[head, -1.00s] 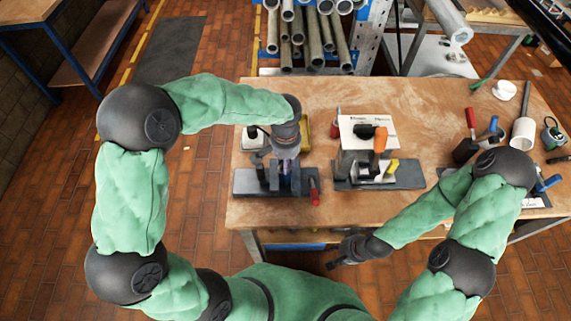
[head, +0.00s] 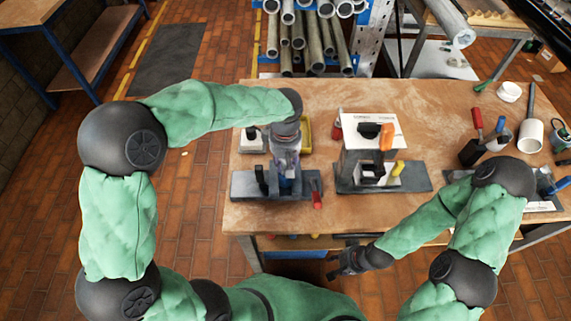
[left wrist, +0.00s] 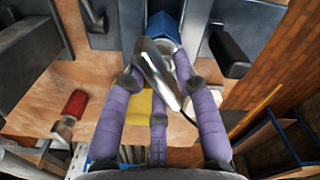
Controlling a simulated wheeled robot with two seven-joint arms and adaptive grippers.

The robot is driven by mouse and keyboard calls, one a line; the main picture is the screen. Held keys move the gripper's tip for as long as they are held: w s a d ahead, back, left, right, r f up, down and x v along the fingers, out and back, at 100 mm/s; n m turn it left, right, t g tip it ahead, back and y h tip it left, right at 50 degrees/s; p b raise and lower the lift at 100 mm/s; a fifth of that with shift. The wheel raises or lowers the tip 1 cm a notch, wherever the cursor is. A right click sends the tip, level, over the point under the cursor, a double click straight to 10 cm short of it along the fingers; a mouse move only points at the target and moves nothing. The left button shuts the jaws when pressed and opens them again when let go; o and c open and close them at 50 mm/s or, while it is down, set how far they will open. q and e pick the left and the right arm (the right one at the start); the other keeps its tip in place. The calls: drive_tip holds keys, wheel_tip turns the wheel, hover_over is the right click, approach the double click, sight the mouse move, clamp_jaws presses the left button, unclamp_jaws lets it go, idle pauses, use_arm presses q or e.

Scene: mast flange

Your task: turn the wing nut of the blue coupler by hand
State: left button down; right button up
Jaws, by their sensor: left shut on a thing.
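The blue coupler (left wrist: 163,27) shows at the top of the left wrist view, between dark grey clamp parts. Its silver wing nut (left wrist: 158,76) sticks out from it toward my wrist, slanted in the picture. My left gripper (left wrist: 158,78) has its purple fingers around the wing nut, shut on it. In the head view my left gripper (head: 286,166) reaches down onto the left grey fixture (head: 242,185) and hides most of the coupler. My right gripper (head: 347,262) hangs in front of the bench, away from the fixtures; its fingers are too small to read.
A second grey fixture (head: 408,181) with orange and yellow handles stands to the right. A red-handled tool (head: 317,197) is beside the left fixture. A yellow bin (head: 307,133) is behind my left gripper. Tools and a white cylinder (head: 530,136) crowd the bench's right side.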

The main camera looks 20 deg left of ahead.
use_arm(q)
drive_tip(key=shift+s+f+n, duration=0.2)
drive_tip(key=shift+n, duration=0.2)
drive_tip(key=c, duration=1.3)
unclamp_jaws()
drive_tip(key=shift+o, duration=0.2)
drive_tip(key=shift+r, duration=0.1)
drive_tip(key=shift+w+r+p, duration=0.1)
drive_tip(key=shift+r+p, duration=1.75)
drive_tip(key=shift+r, duration=0.8)
